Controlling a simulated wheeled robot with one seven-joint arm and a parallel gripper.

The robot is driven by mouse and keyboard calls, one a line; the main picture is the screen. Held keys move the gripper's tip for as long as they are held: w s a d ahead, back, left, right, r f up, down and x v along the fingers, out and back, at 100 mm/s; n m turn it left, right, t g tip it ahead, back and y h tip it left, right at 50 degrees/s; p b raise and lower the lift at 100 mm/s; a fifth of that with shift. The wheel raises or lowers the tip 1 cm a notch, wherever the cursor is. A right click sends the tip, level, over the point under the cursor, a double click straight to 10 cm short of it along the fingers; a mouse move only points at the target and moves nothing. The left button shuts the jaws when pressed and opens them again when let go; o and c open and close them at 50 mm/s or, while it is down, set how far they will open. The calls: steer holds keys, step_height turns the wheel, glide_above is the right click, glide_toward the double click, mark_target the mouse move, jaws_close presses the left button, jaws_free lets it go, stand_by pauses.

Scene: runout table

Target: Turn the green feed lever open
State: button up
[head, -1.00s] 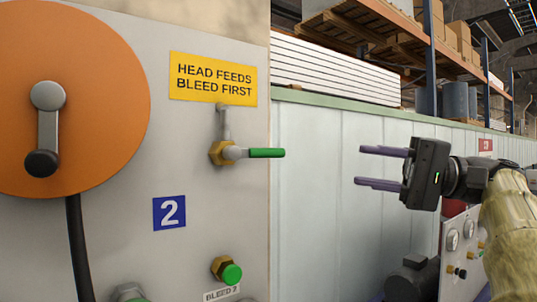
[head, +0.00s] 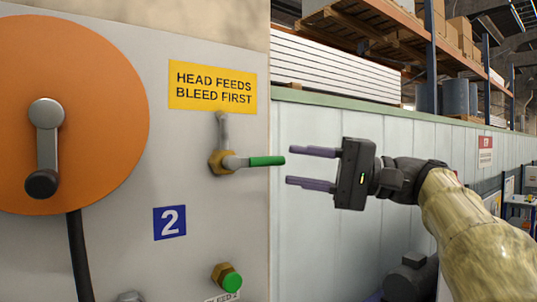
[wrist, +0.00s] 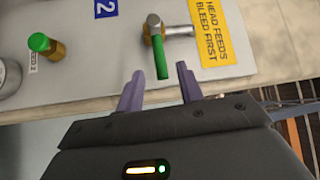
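The green feed lever (head: 266,161) sticks out to the right, roughly level, from a brass valve (head: 221,162) on the grey panel. My gripper (head: 288,167) is open, its two purple fingers pointing left at the lever's free end. No contact is visible, and nothing is held.
A yellow sign (head: 213,86) reading "HEAD FEEDS BLEED FIRST" is above the valve. A green-capped bleed fitting (head: 232,281) is below, beside the blue "2" plate (head: 169,222). An orange disc with a crank (head: 70,110) is at left.

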mark_target(276, 162)
steer(key=p+x, duration=0.1)
steer(key=x, duration=0.5)
steer(key=shift+a+p, duration=0.1)
steer(key=shift+p, duration=0.3)
jaws_close()
